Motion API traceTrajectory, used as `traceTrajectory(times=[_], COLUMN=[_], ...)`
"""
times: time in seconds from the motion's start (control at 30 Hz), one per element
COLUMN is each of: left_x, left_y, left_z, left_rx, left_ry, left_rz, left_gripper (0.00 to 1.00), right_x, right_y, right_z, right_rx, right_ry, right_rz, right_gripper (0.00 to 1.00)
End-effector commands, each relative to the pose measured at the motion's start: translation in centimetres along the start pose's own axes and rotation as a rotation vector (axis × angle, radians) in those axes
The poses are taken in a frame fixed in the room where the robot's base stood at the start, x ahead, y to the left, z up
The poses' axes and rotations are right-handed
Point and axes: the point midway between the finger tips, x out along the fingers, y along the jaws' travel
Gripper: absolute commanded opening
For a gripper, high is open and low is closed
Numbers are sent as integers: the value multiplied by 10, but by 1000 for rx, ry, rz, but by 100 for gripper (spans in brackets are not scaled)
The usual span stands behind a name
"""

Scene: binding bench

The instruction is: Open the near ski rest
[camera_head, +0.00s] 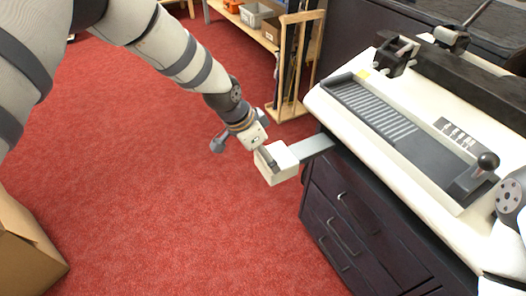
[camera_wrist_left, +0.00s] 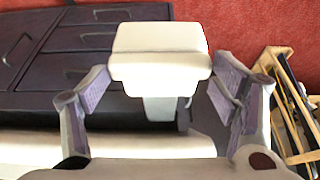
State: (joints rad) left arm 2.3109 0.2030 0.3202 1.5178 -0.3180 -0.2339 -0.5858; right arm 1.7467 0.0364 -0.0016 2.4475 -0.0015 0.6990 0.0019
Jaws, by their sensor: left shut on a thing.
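The ski rest (camera_head: 280,172) is a white block on a flat grey arm (camera_head: 314,147) that sticks out to the left from the bench edge, over the floor. It is the only ski rest I can make out. My left gripper (camera_head: 262,152) is at the block's upper left side and shut on it. In the left wrist view the white block (camera_wrist_left: 160,65) sits between the two fingers, with the grey arm (camera_wrist_left: 160,109) below it. Fingertip contact is partly hidden in the head view. My right gripper is out of view; only part of my right arm shows at the right edge.
The cream bench top (camera_head: 415,185) carries a dark ribbed tray (camera_head: 375,112), a black-knobbed lever (camera_head: 487,161) and black clamps (camera_head: 396,55). Dark drawers (camera_head: 345,215) lie below. A wooden rack (camera_head: 293,65) stands behind, a cardboard box (camera_head: 25,250) at lower left. The red floor between is clear.

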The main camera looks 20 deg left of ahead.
Motion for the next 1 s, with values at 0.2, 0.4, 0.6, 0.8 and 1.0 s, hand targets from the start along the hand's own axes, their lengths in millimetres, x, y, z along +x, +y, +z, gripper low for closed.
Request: traceTrajectory(times=[0.2, 0.4, 0.6, 0.8, 1.0], left_x=[1, 1, -16, -71, -110], left_y=[1, 0, -1, 0, 0], left_z=[1, 1, -1, -1, 0], left_rx=[-2, -1, -1, -1, -2], left_ry=[-3, -1, 1, 2, 0], left_rz=[2, 1, -1, -1, -1], left_gripper=[100, 100, 100, 100, 100], right_x=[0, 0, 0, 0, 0], right_y=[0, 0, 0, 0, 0], right_z=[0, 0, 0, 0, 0], right_rx=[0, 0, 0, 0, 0], right_ry=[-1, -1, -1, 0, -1], right_rz=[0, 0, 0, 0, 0], right_gripper=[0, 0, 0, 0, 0])
